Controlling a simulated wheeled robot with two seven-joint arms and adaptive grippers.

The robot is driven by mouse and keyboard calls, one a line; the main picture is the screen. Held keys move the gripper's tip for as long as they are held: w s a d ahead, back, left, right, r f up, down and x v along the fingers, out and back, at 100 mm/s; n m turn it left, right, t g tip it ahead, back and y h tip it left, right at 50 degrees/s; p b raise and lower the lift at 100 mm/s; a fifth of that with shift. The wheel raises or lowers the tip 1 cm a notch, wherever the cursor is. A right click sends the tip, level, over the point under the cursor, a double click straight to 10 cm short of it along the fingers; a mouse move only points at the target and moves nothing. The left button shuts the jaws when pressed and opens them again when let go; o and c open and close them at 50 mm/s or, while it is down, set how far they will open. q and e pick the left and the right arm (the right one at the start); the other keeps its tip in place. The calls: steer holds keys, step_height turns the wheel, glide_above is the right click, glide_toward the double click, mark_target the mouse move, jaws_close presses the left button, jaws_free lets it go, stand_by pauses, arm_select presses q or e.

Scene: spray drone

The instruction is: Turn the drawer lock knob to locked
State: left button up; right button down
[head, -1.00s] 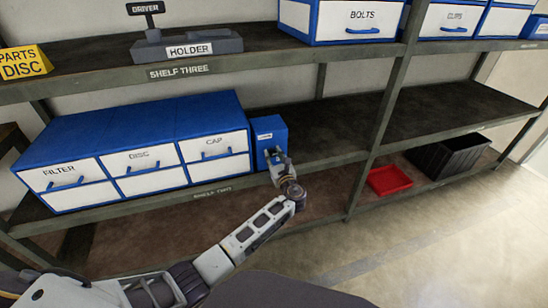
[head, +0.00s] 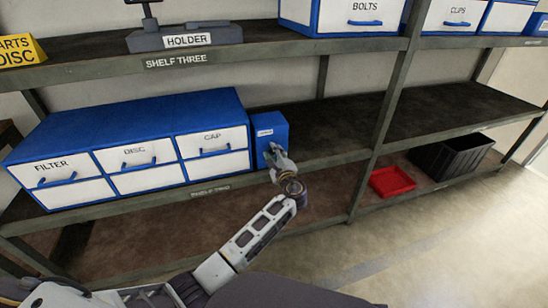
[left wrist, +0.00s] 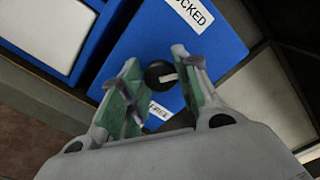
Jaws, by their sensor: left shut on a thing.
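A blue lock box (head: 267,126) stands on shelf two, just right of the drawer block. In the left wrist view its blue face (left wrist: 222,62) has a black round knob (left wrist: 155,76) with a pale pointer that points roughly right in the picture. A white label ending in "OCKED" (left wrist: 195,13) is above the knob, and a smaller, partly hidden label (left wrist: 158,111) is below it. My left gripper (head: 275,157) is at the front of the box, and its fingers (left wrist: 158,70) are shut on the knob, one on each side. My right gripper is not in view.
The blue and white drawer block (head: 130,115) marked FILTER, DISC and CAP is close left of the box. A shelf post (head: 378,130) stands to the right. A red tray (head: 391,181) and black crate (head: 452,157) are lower right. The shelf right of the box is clear.

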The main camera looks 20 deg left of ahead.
arm_select(q)
steer(key=shift+f+n+b, duration=0.1)
steer(key=shift+n+b, duration=0.5)
steer(key=shift+n, duration=0.3)
steer(key=n+b, duration=0.3)
steer(key=n, duration=0.1)
steer(key=shift+f, duration=0.1)
steer(key=shift+n+b, duration=0.4)
steer(key=shift+n, duration=0.1)
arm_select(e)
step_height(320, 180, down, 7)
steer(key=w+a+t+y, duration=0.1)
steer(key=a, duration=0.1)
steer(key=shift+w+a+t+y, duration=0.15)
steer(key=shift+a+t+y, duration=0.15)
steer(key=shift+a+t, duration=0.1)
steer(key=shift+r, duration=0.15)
arm_select(q)
steer(key=o, duration=1)
steer(key=shift+r, duration=0.3)
